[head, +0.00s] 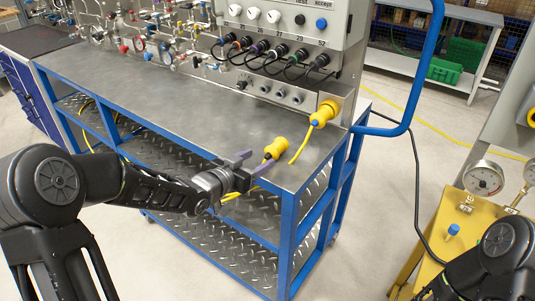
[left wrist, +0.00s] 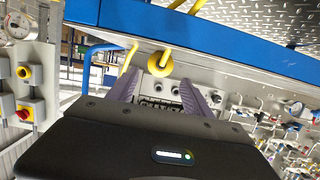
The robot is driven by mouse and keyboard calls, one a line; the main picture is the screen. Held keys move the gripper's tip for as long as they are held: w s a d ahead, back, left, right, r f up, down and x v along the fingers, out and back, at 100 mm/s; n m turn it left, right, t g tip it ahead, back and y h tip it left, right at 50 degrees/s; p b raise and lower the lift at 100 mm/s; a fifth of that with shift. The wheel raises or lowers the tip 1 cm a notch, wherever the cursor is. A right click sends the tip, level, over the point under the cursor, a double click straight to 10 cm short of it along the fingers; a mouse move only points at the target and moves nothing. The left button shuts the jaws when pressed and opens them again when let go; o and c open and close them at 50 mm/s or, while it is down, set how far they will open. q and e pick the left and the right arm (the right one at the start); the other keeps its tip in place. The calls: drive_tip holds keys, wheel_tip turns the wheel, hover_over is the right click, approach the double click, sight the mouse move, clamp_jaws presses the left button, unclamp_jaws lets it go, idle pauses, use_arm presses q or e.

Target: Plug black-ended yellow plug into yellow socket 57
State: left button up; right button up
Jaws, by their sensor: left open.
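A yellow plug (head: 277,147) is at the front edge of the metal bench, with a small dark end toward my gripper. My left gripper (head: 251,164) is open, its purple fingers just short of this plug, apart from it. In the left wrist view the yellow plug (left wrist: 160,66) shows beyond and between the open fingers (left wrist: 158,90). A second yellow plug (head: 325,112), with a blue end, sits at the panel's lower right corner. It hides what is behind it, and I cannot read a 57 there. My right gripper is out of view.
The grey panel (head: 290,96) stands along the back of the bench (head: 190,110), with black plugs and cables on it. A blue tube handle (head: 413,100) juts out on its right. A yellow stand with gauges (head: 450,225) is at right.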

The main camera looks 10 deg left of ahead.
sight(277, 148)
use_arm(q)
drive_tip(key=b+x, duration=0.1)
drive_tip(key=x, duration=0.3)
drive_tip(key=b+x, duration=0.1)
drive_tip(key=x, duration=0.3)
drive_tip(key=shift+f+b, duration=0.25)
drive_tip(key=shift+b, duration=0.05)
drive_tip(key=shift+b+x, duration=0.5)
drive_tip(key=shift+x, duration=0.75)
drive_tip(key=shift+r, duration=0.15)
drive_tip(key=shift+c, duration=0.3)
clamp_jaws()
idle(0.6)
drive_tip(key=shift+r+p, duration=1.75)
drive_tip(key=shift+r, duration=1.3)
